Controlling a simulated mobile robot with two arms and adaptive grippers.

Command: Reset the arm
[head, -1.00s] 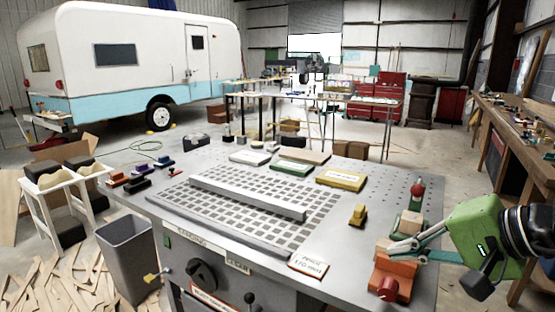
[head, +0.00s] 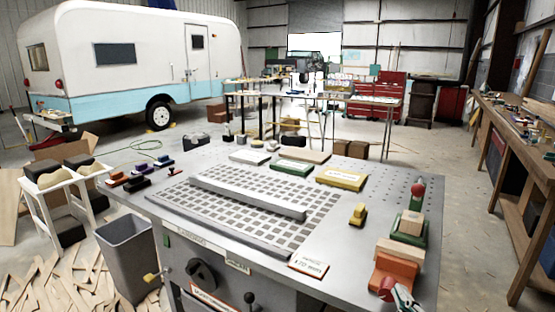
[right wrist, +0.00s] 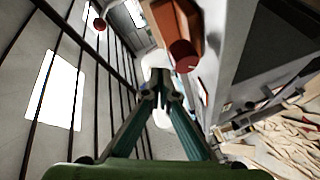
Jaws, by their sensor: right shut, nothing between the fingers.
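My right gripper (right wrist: 161,88) shows in the right wrist view with its two teal fingers drawn together and nothing between them. The rest of the right arm is out of the head view. In the right wrist view the orange clamp, with its red knob (right wrist: 183,56), is just beyond the fingers; I cannot tell whether they touch it. My left gripper is in neither view.
The grey machine table (head: 335,245) carries a green clamp with a wood block (head: 411,222), a yellow toy-like piece (head: 358,214) and several sanding blocks. A grey bin (head: 128,262) stands at left. A workbench (head: 515,135) runs along the right. Floor between table and workbench is clear.

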